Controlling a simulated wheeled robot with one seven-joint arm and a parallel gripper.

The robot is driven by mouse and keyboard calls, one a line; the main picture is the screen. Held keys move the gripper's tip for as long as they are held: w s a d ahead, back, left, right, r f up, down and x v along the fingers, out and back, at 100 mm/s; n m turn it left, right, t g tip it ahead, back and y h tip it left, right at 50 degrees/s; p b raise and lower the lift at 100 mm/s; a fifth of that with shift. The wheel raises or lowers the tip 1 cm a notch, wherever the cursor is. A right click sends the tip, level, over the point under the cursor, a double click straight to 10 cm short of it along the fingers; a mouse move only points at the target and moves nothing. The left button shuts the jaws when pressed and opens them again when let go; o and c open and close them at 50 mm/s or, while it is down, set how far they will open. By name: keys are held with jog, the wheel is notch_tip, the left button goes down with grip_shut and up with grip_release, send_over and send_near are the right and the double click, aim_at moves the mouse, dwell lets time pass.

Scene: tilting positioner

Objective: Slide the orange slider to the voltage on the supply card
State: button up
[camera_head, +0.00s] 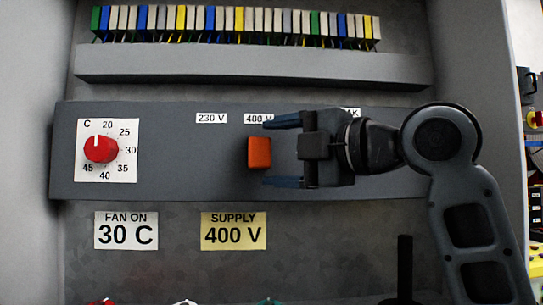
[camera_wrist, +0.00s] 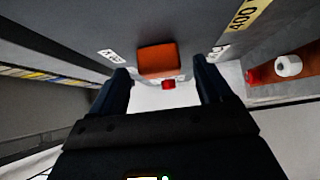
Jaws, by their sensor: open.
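The orange slider (camera_head: 259,152) sits on the grey panel below the "400 V" label (camera_head: 258,118). The "230 V" label (camera_head: 211,118) is to its left. The yellow supply card (camera_head: 233,231) below reads "SUPPLY 400 V". My gripper (camera_head: 265,152) is open, coming from the right, with one finger above and one below the slider's level. In the wrist view the slider (camera_wrist: 158,58) shows between the two fingertips (camera_wrist: 161,68), with gaps at both sides. I cannot tell how far the fingertips reach along it.
A red dial (camera_head: 100,149) on a white scale is at the panel's left, above a white "FAN ON 30 C" card (camera_head: 126,231). A label at the right is partly hidden by my gripper. A grey ledge (camera_head: 250,66) and a row of coloured terminals (camera_head: 235,22) run above.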

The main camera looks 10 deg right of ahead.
jog(key=b+v, duration=0.1)
jog(key=v, duration=0.5)
dwell(0.4)
